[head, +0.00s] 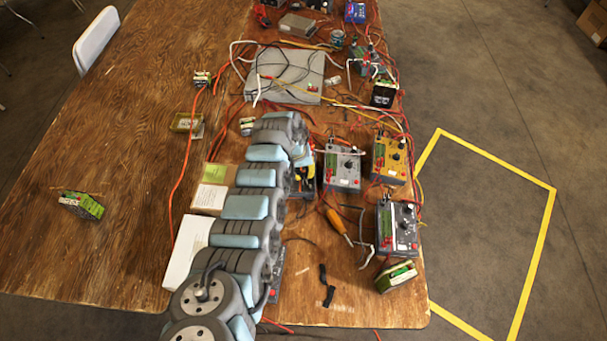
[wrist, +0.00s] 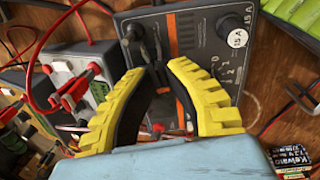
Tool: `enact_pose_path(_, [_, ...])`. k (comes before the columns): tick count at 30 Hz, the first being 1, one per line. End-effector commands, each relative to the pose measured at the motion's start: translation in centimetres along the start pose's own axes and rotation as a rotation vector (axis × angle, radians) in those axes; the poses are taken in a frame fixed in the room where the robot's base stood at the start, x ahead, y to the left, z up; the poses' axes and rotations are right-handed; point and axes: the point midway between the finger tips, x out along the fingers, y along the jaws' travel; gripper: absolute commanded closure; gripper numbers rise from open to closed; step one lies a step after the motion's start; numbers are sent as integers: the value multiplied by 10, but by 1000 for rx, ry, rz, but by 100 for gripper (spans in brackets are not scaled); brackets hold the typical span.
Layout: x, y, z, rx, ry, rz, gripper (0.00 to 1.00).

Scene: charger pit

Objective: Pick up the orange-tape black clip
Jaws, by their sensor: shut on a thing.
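My gripper (wrist: 157,74) has yellow fingers with black inner pads, and its tips are shut on a small dark piece in the wrist view. I take this piece to be the black clip (wrist: 159,72); its orange tape cannot be made out clearly. The tips are over the face of a dark charger box (wrist: 205,50) with an orange stripe and a dial. Two black plugs (wrist: 133,35) stand in the box just beyond the tips. In the head view my arm hides most of the gripper; a bit of yellow (head: 302,179) shows beside it.
Grey (head: 342,165), yellow (head: 391,160) and another grey charger (head: 397,228) stand on the wooden table to the right, with tangled cables around them. A green battery pack (head: 396,277) is near the right edge. The table's left half is mostly clear.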

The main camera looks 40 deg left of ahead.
Motion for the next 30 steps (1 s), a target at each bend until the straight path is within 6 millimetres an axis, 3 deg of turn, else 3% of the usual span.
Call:
enact_pose_path(5, [-22, 3, 0, -4, 3, 2, 100])
enact_pose_path(30, [-70, 2, 40, -3, 6, 1, 100])
